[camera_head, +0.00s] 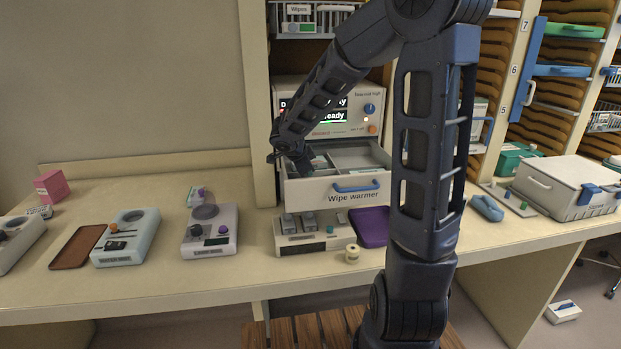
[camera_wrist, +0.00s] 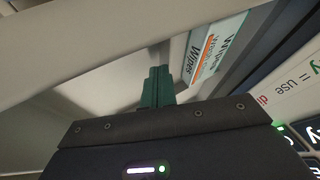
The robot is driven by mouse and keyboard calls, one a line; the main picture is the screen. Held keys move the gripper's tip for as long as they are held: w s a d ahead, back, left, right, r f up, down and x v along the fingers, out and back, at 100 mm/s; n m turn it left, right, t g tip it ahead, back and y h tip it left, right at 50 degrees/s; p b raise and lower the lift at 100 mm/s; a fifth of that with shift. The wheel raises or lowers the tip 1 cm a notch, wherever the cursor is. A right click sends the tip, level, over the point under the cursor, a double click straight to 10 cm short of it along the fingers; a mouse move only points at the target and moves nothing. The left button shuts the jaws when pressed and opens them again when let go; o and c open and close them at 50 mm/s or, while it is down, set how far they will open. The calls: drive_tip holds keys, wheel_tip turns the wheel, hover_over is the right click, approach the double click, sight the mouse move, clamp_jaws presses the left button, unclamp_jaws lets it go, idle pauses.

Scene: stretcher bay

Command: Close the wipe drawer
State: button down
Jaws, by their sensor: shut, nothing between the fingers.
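The wipe drawer (camera_head: 310,192) is a white drawer labelled "Wipe warmer" with a blue handle (camera_head: 356,187). It stands pulled out below the warmer's front panel (camera_head: 345,112). In the head view, my gripper (camera_head: 304,162) is at the drawer's left end, low over or inside its open top, away from the handle. In the wrist view, my gripper's green fingers (camera_wrist: 157,84) are together and empty, with pale drawer surfaces around them. Whether they touch a drawer wall cannot be told. A label reading "Wipes" (camera_wrist: 217,47) shows just beyond them.
Under the drawer are a beige device (camera_head: 312,243), a purple tray (camera_head: 373,228) and a small cream jar (camera_head: 352,254). Several devices stand on the left counter, including a grey one (camera_head: 210,238). A wooden upright (camera_head: 257,90) borders the warmer's left. My arm crosses the drawer's right side.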

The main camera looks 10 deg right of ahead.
drive_tip(key=w, duration=0.9)
drive_tip(key=shift+w, duration=0.4)
drive_tip(key=v, duration=1)
hover_over(319, 187)
drive_tip(key=s+a, duration=0.1)
drive_tip(key=a, duration=0.2)
drive_tip(key=x, duration=0.9)
drive_tip(key=shift+s+d+f, duration=0.1)
drive_tip(key=shift+f, duration=0.1)
drive_tip(key=w, duration=0.2)
drive_tip(key=shift+w+f, duration=0.15)
drive_tip(key=shift+w, duration=0.95)
drive_tip(key=shift+w, duration=0.1)
